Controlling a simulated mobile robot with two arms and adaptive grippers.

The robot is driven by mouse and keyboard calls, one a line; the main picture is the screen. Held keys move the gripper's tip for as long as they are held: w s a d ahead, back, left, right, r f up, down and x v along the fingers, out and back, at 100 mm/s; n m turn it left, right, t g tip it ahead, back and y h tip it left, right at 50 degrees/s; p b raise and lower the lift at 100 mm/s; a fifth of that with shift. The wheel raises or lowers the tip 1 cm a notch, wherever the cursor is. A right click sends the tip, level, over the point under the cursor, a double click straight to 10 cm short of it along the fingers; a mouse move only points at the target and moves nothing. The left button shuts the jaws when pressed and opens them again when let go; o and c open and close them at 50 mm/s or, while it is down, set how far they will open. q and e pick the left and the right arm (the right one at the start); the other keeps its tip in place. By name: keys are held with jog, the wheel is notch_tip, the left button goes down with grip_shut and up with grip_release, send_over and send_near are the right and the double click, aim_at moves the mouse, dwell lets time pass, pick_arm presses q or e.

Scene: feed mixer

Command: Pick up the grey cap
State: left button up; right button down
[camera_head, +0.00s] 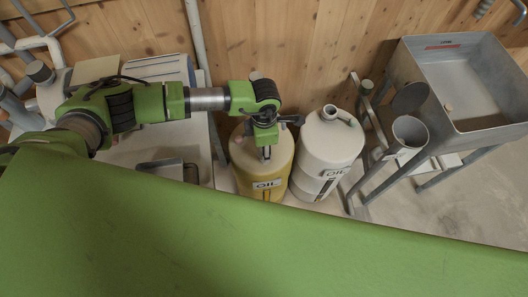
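My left gripper (267,150) points down over the top of a yellow jug (245,155) labelled OIL. Its dark finger parts show, but I cannot tell whether they are apart or closed, or touch the jug. The wrist and gripper hide the jug's mouth. A small grey cap (39,72) sits on a white container at the far left, away from the gripper. I cannot tell whether this is the task's cap or whether another is hidden under the gripper. My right gripper is not in view.
A white OIL jug (330,150) stands close right of the yellow one. Farther right are a grey cup (410,131), a round grey disc (411,97) and a metal trough (470,85) on a stand. A wooden wall (290,50) is behind. My green body covers the foreground.

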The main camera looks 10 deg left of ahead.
pick_arm(q)
jog(key=shift+f, duration=1.3)
jog(key=c, duration=1)
